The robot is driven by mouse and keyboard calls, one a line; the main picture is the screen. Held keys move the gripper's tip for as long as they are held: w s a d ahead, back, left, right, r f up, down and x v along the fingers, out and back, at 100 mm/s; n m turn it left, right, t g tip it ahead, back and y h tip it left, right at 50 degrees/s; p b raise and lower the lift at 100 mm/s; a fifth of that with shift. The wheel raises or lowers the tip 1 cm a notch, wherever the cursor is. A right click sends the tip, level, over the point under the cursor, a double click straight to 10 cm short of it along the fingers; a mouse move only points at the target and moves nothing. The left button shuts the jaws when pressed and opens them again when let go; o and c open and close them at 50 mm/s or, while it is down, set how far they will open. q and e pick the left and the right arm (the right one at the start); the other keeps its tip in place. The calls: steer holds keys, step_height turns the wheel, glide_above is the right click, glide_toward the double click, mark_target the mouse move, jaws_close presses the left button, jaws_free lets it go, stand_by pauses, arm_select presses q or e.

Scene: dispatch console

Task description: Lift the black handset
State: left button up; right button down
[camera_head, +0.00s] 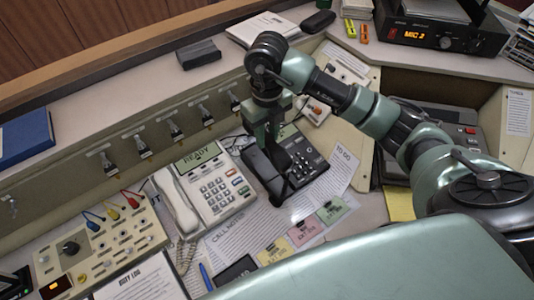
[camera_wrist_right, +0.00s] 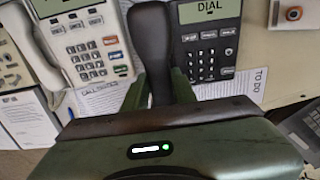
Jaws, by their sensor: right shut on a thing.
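The black handset (camera_head: 262,176) is at the left side of the black desk phone (camera_head: 307,160), its long body running toward the front. My right gripper (camera_head: 266,130) reaches down from above and is shut on the black handset. In the right wrist view the handset (camera_wrist_right: 150,40) lies between the two green fingers (camera_wrist_right: 157,90). The phone base (camera_wrist_right: 208,50) is beside it, with a lit screen reading DIAL. I cannot tell whether the handset touches its cradle. My left gripper is not in view.
A white phone (camera_head: 215,188) with its own handset (camera_head: 175,203) stands close on the left. A switch panel (camera_head: 100,248) with coloured plugs is further left. Papers and coloured notes (camera_head: 305,230) lie in front. A radio (camera_head: 440,35) stands at the back right.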

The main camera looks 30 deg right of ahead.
mark_target(267, 137)
step_height(267, 137, up, 8)
steer(key=shift+f+p, duration=0.25)
steer(key=shift+p, duration=0.05)
step_height(267, 137, up, 5)
steer(key=p, duration=0.3)
steer(key=shift+p, duration=0.35)
